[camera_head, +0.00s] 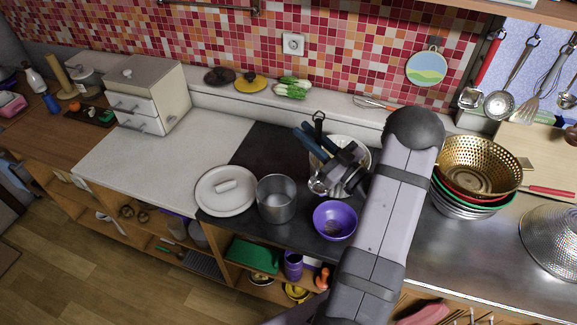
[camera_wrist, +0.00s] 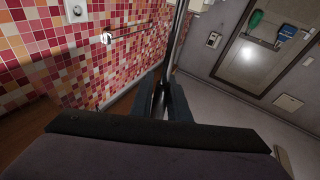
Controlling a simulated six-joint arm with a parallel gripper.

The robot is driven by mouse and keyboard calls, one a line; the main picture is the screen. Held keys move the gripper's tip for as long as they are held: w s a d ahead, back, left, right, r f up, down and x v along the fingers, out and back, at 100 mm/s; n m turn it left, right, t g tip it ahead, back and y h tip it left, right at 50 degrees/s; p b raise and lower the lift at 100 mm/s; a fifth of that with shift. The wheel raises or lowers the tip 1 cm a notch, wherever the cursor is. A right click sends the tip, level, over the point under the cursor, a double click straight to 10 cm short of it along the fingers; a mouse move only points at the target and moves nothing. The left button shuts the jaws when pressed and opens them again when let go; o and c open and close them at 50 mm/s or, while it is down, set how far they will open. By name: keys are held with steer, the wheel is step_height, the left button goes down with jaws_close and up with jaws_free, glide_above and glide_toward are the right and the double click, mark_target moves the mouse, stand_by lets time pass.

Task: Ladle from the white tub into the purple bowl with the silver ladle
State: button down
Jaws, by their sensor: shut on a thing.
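My gripper (camera_head: 316,141) is shut on the silver ladle (camera_head: 318,187), whose dark hooked handle end sticks up above the fingers. The ladle's shaft also shows between the fingertips (camera_wrist: 166,98) in the wrist view, running up out of the picture. The ladle's head hangs low at the left part of the white tub (camera_head: 364,150); whether it is inside or over the rim, and what it holds, I cannot tell. My gripper and wrist hide much of the tub. The purple bowl (camera_head: 335,208) stands upright in front of the tub, with something dark at its bottom.
A gold colander (camera_head: 478,160) on stacked bowls stands to the right. Utensils hang at the upper right. The white counter (camera_head: 190,150) on the left is mostly clear.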

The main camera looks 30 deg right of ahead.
steer(key=w+d+r+n+g+y, duration=0.2)
steer(key=w+d+r+n+y, duration=0.1)
steer(key=w+d+r, duration=0.4)
steer(key=shift+w+d+r+b, duration=0.3)
steer(key=shift+w+d+r, duration=0.15)
steer(key=shift+d, duration=0.8)
steer(key=shift+s+a+f, duration=0.1)
steer(key=shift+f, duration=0.1)
step_height(320, 180, down, 16)
steer(key=b, duration=1.1)
steer(key=shift+b, duration=0.4)
steer(key=shift+f, duration=0.15)
